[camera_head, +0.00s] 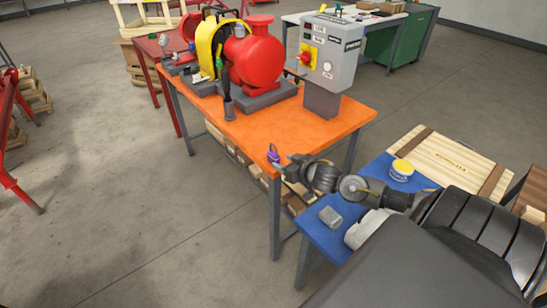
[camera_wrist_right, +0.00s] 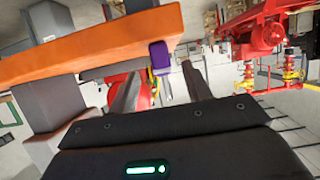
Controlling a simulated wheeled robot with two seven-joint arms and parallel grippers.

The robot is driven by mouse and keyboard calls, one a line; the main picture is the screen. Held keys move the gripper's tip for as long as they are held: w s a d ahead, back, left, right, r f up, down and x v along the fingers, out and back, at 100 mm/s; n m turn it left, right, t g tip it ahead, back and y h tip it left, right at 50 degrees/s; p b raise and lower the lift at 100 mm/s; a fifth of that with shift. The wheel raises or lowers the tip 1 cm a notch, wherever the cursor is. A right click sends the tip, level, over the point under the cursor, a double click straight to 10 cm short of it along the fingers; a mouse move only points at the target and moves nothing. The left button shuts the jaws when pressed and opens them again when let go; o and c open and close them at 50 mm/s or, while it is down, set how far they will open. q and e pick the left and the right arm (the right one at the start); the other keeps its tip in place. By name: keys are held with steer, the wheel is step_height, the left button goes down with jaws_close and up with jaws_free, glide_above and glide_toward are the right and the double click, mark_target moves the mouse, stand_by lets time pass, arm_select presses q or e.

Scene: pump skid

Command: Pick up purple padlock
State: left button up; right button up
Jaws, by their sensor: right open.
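The purple padlock (camera_head: 273,153) is at the front corner of the orange table, at the tip of my right arm in the head view. In the right wrist view the padlock (camera_wrist_right: 159,56) lies at the orange edge, ahead of my right gripper and between the lines of its two fingers. My right gripper (camera_head: 283,166) is open, close to the padlock; its fingers (camera_wrist_right: 160,72) are spread with nothing held between them. I cannot tell whether they touch the padlock. My left gripper is not in view.
The orange table (camera_head: 255,125) carries a red pump (camera_head: 258,57) and a grey control box (camera_head: 330,50). A blue table (camera_head: 320,232) below my right arm holds a grey block (camera_head: 330,216) and a yellow-topped tin (camera_head: 402,169).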

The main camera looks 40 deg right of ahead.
mark_target(278, 158)
steer(key=shift+p+x, duration=0.6)
steer(key=shift+x, duration=2.75)
steer(key=shift+a+r, duration=0.1)
steer(key=shift+r, duration=0.1)
steer(key=shift+c, duration=0.3)
jaws_close()
steer(key=shift+r, duration=0.15)
